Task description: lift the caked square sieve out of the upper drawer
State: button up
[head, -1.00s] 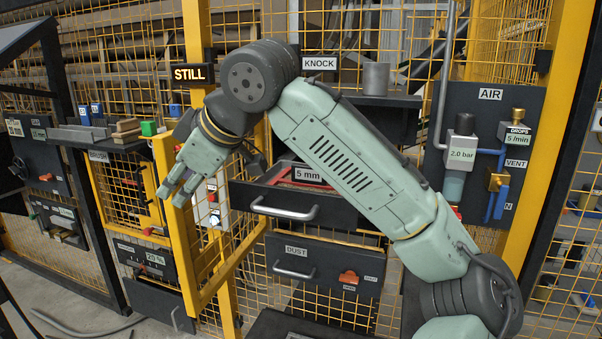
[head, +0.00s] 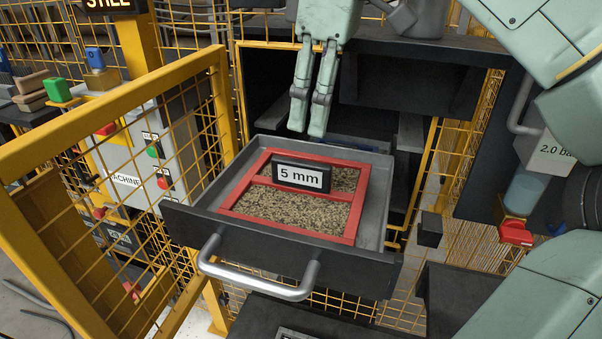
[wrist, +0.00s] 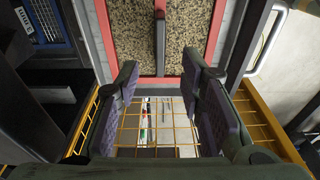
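The square sieve (head: 350,217) has a red frame with a red crossbar and lies in the pulled-out upper drawer (head: 377,200). Its mesh is covered with a tan and grey grainy layer. A black plate reading "5 mm" (head: 300,175) stands at the crossbar. My gripper (head: 306,132) points down near the drawer's back edge, apart from the sieve. In the wrist view my gripper (wrist: 162,75) has its fingers spread, with nothing between them. There the sieve's red frame (wrist: 215,35) and crossbar (wrist: 160,40) lie beyond the fingertips.
The drawer's grey bar handle (head: 258,280) juts out in front. A yellow mesh gate (head: 110,100) stands open on the left. A button panel (head: 140,155) is behind it. A dark shelf edge (head: 400,45) overhangs the drawer's back. An air unit with a red knob (head: 515,233) stands right.

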aim_at(302, 161)
jog(key=f, duration=0.4)
jog(key=shift+s+a, duration=0.1)
jog(key=shift+a, duration=0.2)
jog(key=shift+w+a+f, duration=0.1)
jog(key=shift+a+f, duration=0.1)
jog(key=shift+f, duration=0.75)
jog(key=shift+w+a+f, duration=0.15)
jog(key=shift+a+f, duration=0.05)
jog(key=shift+f, duration=0.8)
jog(key=shift+w+a+f, duration=0.1)
jog(key=shift+a+f, duration=0.1)
jog(key=shift+f, duration=0.75)
jog(key=shift+f, duration=0.25)
grip_shut()
